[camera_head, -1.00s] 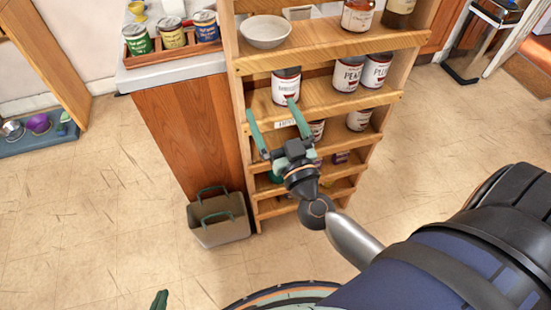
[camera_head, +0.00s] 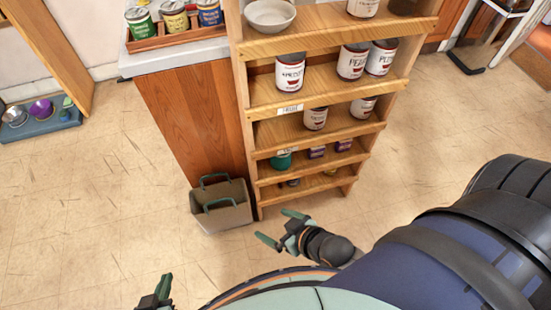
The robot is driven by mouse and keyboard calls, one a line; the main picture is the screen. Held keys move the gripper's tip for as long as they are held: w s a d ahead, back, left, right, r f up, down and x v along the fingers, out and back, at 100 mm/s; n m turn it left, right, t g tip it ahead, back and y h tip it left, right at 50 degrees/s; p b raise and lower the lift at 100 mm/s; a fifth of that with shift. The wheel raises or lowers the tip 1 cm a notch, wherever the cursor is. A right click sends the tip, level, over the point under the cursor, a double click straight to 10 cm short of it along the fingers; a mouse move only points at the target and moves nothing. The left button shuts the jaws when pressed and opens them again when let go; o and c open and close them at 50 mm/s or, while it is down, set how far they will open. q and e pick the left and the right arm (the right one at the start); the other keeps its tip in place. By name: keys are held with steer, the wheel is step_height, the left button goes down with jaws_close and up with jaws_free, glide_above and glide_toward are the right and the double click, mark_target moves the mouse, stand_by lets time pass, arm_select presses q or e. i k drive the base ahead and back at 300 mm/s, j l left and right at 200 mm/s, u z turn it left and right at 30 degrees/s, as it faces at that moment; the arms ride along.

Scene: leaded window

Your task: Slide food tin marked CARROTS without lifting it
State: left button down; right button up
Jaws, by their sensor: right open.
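I cannot read CARROTS on any tin. A white-labelled tin (camera_head: 290,72) stands upright at the left of the second shelf, its lettering blurred. Two more tins, one seemingly marked PEA-something (camera_head: 352,62) and one PLU-something (camera_head: 380,58), stand at that shelf's right. On the shelf below stand a left tin (camera_head: 316,118) and a right tin (camera_head: 363,107), their labels too small to read. My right gripper (camera_head: 280,228) is open and empty, in front of and below the shelves, touching no tin. My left gripper (camera_head: 160,288) shows only partly at the bottom edge.
The wooden shelf unit (camera_head: 243,120) has raised front lips and a small tag. A white bowl (camera_head: 270,14) sits on its top visible shelf. A counter with a tray (camera_head: 172,42) of tins adjoins it. A grey-brown basket (camera_head: 222,212) stands on the floor.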

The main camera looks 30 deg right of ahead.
mark_target(315, 119)
steer(key=l+z, duration=0.1)
steer(key=z, duration=1.15)
